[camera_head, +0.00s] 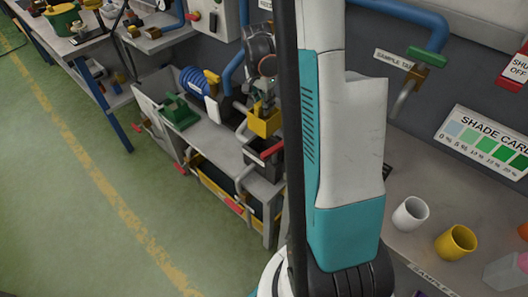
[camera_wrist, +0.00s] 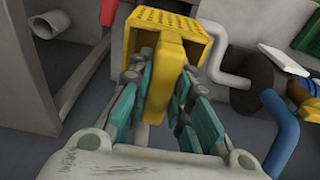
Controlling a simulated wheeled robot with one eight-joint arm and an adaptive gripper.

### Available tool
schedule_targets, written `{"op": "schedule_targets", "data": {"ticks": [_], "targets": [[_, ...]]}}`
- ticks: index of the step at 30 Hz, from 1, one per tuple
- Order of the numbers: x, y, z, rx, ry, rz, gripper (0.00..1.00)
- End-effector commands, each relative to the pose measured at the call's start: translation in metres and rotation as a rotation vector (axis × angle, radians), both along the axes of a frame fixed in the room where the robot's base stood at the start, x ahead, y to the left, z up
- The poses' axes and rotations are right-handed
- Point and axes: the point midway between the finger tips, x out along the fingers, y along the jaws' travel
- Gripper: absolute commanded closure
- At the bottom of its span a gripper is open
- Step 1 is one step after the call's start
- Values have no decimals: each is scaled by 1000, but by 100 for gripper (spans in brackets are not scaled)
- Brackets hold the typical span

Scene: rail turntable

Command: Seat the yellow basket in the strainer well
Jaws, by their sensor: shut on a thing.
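The yellow basket (camera_head: 264,122) is held in my gripper (camera_head: 262,103) over the back bench in the head view. In the wrist view the perforated yellow basket (camera_wrist: 182,20) sits at the fingertips, and my gripper (camera_wrist: 160,88) is shut on its upright yellow tab. A dark box-like fitting (camera_head: 262,160), which looks like the strainer well, is just below the basket in the head view. A red handle lies near its top. The basket appears above it, but the gap between them cannot be judged. The well's opening is largely hidden.
A green block-like fitting (camera_head: 180,112) and a blue ribbed cylinder (camera_head: 198,82) stand left on the bench. A bent grey pipe (camera_wrist: 228,65) passes close beside the basket. A white cup (camera_head: 410,214) and a yellow cup (camera_head: 456,243) stand on the right counter.

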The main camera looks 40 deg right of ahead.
Motion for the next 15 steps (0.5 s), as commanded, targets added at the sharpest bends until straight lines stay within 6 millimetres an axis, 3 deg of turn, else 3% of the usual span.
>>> {"op": "schedule_targets", "data": {"ticks": [3,15], "targets": [[1,0,-33,0,0,2,100],[1,1,-125,0,-1,4,100]]}}
